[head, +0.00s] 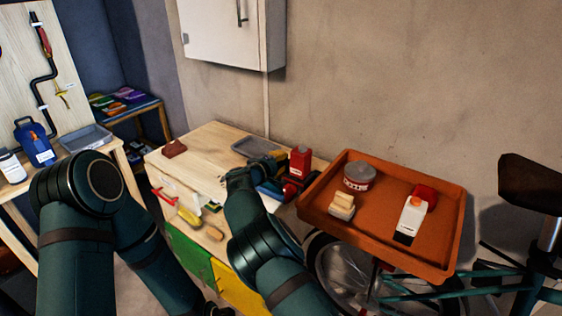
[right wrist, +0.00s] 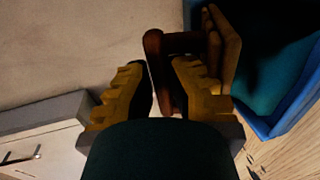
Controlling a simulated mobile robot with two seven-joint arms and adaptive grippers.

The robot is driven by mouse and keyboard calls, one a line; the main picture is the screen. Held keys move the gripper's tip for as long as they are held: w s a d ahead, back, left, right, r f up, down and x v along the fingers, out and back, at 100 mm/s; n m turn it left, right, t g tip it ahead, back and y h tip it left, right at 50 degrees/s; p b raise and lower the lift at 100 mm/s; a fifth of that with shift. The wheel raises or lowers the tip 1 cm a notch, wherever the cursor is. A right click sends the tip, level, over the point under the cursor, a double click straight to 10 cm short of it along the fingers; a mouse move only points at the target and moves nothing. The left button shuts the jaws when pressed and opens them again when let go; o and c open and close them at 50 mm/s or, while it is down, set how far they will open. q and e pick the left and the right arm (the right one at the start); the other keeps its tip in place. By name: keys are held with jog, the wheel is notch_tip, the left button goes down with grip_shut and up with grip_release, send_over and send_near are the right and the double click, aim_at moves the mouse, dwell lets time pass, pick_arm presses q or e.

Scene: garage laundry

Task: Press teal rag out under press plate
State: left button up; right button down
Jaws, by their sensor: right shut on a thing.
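My right gripper (head: 270,163) reaches over the workbench in the head view. In the right wrist view its two yellowish fingers (right wrist: 158,88) are closed around a dark reddish-brown handle (right wrist: 155,55), which seems to belong to the press plate. A blue-walled container (right wrist: 268,125) with a dark teal inside lies at the upper right of that view, beside the handle. I cannot tell whether the teal area is the rag.
The wooden workbench (head: 190,155) bears a brown block (head: 174,148), a grey tray (head: 252,146) and a red item (head: 299,162) close to my right gripper. An orange tray (head: 385,238) with a tin and bottle stands at right. A white cabinet (head: 225,35) hangs above.

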jog(key=shift+s+a+f, duration=0.15)
jog(key=shift+s+f, duration=0.05)
jog(key=shift+f, duration=0.65)
jog(key=c, duration=1.2)
grip_release()
jog(key=shift+r, duration=0.25)
jog(key=shift+r+v, duration=0.15)
jog(key=shift+v, duration=0.5)
jog(key=shift+r+v, duration=0.15)
jog(key=shift+v, duration=0.55)
jog(key=shift+w+r+v, duration=0.1)
jog(key=shift+r+v, duration=0.35)
jog(key=shift+v, duration=1.65)
jog(key=shift+w+r+v, duration=0.1)
jog(key=shift+r+v, duration=0.35)
jog(key=shift+v, duration=1.65)
jog(key=shift+w+r+v, duration=0.1)
jog(key=shift+r+v, duration=0.35)
jog(key=shift+v, duration=1.65)
notch_tip(320, 180, up, 10)
jog(key=shift+s, duration=0.1)
